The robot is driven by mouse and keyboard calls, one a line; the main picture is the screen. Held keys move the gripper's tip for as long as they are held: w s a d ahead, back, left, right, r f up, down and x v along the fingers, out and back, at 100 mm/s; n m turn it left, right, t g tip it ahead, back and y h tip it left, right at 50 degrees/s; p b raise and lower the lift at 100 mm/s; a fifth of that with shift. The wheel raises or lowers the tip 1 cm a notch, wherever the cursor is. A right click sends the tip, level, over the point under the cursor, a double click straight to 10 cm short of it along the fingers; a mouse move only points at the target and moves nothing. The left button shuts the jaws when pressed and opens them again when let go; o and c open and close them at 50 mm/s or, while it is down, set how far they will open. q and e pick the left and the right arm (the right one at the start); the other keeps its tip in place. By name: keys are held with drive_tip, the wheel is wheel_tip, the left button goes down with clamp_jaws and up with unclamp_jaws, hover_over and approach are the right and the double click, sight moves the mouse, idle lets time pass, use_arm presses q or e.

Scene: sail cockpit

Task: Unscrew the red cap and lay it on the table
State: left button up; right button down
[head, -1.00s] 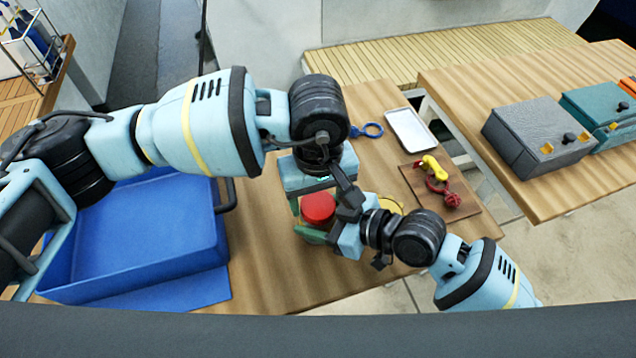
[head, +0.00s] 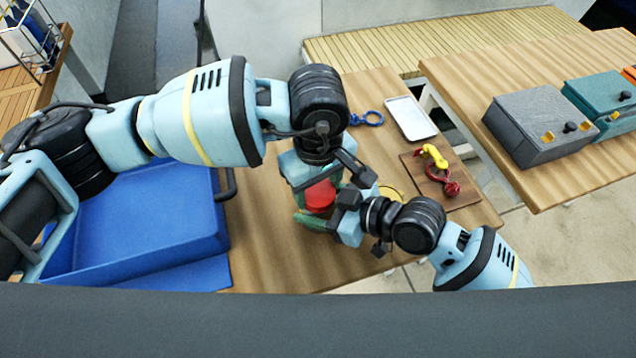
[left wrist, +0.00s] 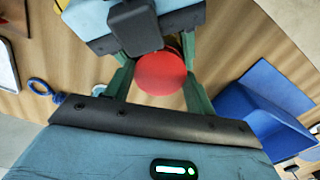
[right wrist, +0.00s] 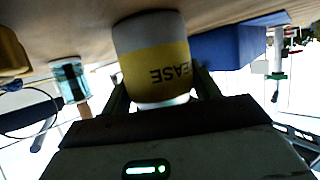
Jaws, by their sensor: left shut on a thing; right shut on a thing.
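The red cap (head: 320,195) sits between the fingers of my left gripper (head: 319,198), which is shut on it from above. The left wrist view shows the round red cap (left wrist: 161,74) between both fingers. My right gripper (right wrist: 158,92) is shut on the white jar with a yellow band (right wrist: 152,62), lettered "EASE" upside down in that view. In the head view the jar is mostly hidden under the grippers. The cap is over the jar; whether its thread is still engaged cannot be seen.
A blue bin (head: 140,262) is at the left. A blue shackle (head: 367,118), a white tray (head: 411,118) and a wooden board (head: 462,192) with a red and yellow shackle lie behind and right. Bare table (head: 265,255) shows in front. Grey and teal boxes stand on the right table.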

use_arm(q)
drive_tip(key=n, duration=0.6)
drive_tip(key=shift+n, duration=0.3)
drive_tip(key=n, duration=0.7)
drive_tip(key=o, duration=1.1)
drive_tip(key=shift+r, duration=0.1)
